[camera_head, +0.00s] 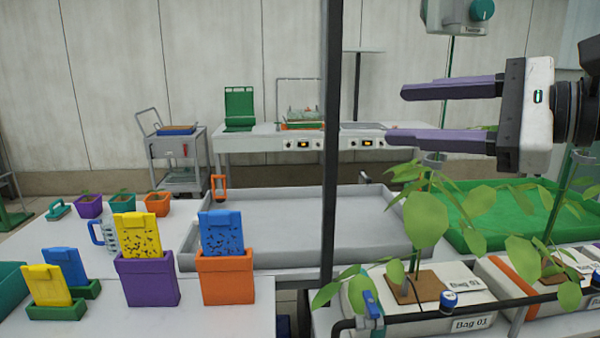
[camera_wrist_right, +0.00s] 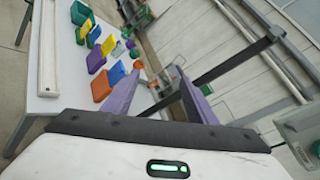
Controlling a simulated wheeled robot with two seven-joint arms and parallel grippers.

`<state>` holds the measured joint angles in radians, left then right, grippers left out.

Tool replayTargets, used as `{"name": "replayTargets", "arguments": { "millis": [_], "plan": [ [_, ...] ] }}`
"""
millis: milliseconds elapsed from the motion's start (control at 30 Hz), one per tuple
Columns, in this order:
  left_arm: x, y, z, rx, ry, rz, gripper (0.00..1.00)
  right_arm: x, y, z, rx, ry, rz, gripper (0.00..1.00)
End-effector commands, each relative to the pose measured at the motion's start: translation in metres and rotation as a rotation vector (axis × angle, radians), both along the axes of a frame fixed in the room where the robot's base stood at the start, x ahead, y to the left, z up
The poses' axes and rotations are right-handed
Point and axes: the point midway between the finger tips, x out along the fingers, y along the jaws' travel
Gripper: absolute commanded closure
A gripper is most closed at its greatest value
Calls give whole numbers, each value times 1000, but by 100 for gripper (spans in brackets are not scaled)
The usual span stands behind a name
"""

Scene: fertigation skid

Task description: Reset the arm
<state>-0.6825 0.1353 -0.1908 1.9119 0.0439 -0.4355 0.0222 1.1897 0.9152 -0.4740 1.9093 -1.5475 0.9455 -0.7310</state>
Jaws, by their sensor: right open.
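My right gripper (camera_head: 400,114) comes in from the right in the head view, high above the plants, with its two purple fingers spread apart and nothing between them. In the right wrist view its fingers (camera_wrist_right: 156,78) also stand open and empty, with the table of sticky cards behind them. My left gripper is not in view.
A dark upright post (camera_head: 331,150) stands left of the gripper. Plants grow from white bags (camera_head: 452,322) below it, beside a green tray (camera_head: 520,213). A grey tray (camera_head: 290,262) and pots with cards, purple (camera_head: 147,280) and orange (camera_head: 226,280), are on the left.

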Motion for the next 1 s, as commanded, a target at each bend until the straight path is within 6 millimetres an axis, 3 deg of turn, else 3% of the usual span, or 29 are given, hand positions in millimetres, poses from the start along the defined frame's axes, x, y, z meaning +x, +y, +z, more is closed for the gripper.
{"name": "replayTargets", "arguments": {
  "millis": [33, 100, 200, 300, 467, 667, 833, 867, 1000],
  "plan": [
    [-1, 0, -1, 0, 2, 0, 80, -1, 22, -26, 122, 112, 75, 48],
    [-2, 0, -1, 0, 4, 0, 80, -6, 44, -49, 309, 263, 158, 48],
    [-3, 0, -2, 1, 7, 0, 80, -9, 63, -76, 593, 492, 243, 48],
    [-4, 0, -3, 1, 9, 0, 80, -6, 68, -106, 895, 732, 282, 48],
    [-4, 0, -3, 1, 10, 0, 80, 10, 52, -172, 1409, 1107, 248, 48],
    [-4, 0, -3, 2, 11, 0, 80, 16, 13, -308, 2082, 1515, 31, 48],
    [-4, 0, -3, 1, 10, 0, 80, -18, -11, -432, 2570, 1713, -249, 48],
    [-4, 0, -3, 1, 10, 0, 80, -27, -14, -452, -2583, -1691, 299, 48],
    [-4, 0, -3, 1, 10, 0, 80, -85, -21, -543, -2322, -1379, 464, 48]
  ]
}}
